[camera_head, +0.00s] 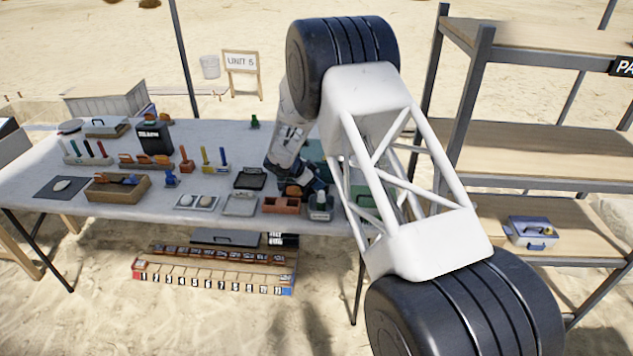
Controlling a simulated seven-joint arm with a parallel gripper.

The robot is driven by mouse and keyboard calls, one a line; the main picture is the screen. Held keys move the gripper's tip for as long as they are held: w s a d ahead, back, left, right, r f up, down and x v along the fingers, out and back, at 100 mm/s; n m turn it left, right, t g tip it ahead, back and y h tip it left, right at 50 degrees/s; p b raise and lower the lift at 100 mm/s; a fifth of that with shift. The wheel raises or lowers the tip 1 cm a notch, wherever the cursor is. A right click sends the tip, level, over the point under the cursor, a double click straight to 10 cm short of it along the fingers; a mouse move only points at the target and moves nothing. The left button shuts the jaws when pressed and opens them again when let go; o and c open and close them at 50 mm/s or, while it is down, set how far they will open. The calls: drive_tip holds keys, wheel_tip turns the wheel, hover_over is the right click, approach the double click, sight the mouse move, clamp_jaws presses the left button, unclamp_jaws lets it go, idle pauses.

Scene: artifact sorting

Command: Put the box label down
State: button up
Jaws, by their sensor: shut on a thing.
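My gripper (308,190) is low over the right part of the white table (110,214), pointing down among the small trays there. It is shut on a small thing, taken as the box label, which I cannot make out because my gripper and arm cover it. An orange-brown two-part tray (281,205) is just left of and below the gripper. A small grey device with a green top (320,207) stands just below the gripper, close to its fingers. I cannot tell whether the held thing touches the table.
A grey tray (240,206), a black tray (250,179) and a wooden tool box (116,188) lie to the left. Green mats (362,197) lie partly behind my arm. A shelf rack (540,150) with a blue-grey case (531,232) stands right. A numbered rack (210,281) is below the table.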

drive_tip(key=o, duration=1)
drive_tip(key=shift+c, duration=0.2)
drive_tip(key=shift+r, duration=0.15)
drive_tip(key=v, duration=1.2)
drive_tip(key=shift+a, duration=0.1)
